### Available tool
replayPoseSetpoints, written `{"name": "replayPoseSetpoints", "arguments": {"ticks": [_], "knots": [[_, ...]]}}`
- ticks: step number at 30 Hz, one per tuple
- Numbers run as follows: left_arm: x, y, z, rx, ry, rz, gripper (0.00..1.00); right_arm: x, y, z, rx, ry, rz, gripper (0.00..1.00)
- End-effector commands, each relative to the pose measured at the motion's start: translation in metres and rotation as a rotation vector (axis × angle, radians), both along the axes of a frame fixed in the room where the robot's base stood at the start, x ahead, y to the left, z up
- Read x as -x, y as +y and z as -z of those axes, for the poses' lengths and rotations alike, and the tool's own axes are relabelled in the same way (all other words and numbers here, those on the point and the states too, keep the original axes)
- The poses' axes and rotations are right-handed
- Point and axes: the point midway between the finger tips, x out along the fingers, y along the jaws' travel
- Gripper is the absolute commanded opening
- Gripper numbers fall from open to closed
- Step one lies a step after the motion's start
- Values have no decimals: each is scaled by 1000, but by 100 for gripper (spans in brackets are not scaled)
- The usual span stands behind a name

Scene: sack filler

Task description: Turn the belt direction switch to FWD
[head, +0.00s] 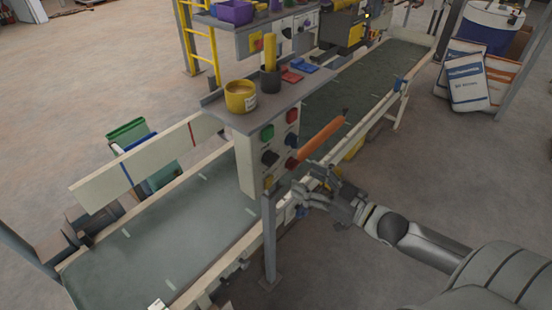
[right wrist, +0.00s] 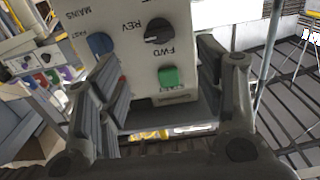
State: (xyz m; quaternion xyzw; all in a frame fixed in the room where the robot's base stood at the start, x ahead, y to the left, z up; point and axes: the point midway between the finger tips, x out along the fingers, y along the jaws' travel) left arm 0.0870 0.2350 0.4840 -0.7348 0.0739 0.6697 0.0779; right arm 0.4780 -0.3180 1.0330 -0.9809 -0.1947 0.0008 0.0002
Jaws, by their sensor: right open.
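The belt direction switch (right wrist: 157,30) is a black round knob on a pale panel, marked REV and FWD, seen upside down in the right wrist view. A small light mark shows on the knob; I cannot tell surely which label it points to. My right gripper (right wrist: 160,75) is open, its fingers spread to either side of the view, with the knob beyond them and nothing held. In the head view my right gripper (head: 312,188) is beside the lower right of the pale control box (head: 247,165). The labels are not readable there. My left gripper is out of view.
A green button (right wrist: 168,77) and a blue knob (right wrist: 101,43) are near the switch. An orange bar (head: 320,138) sticks out close above my right gripper. A yellow mug (head: 240,96) stands on the box's shelf. The conveyor belt (head: 185,235) runs behind.

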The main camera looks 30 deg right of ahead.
Motion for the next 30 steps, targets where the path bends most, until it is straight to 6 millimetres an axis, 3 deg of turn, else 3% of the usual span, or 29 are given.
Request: {"name": "replayPoseSetpoints", "arguments": {"ticks": [5,30], "knots": [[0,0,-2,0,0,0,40,-10,4,-2,-2,-6,-2,62],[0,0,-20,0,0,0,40,-94,39,-2,0,-2,0,62]]}}
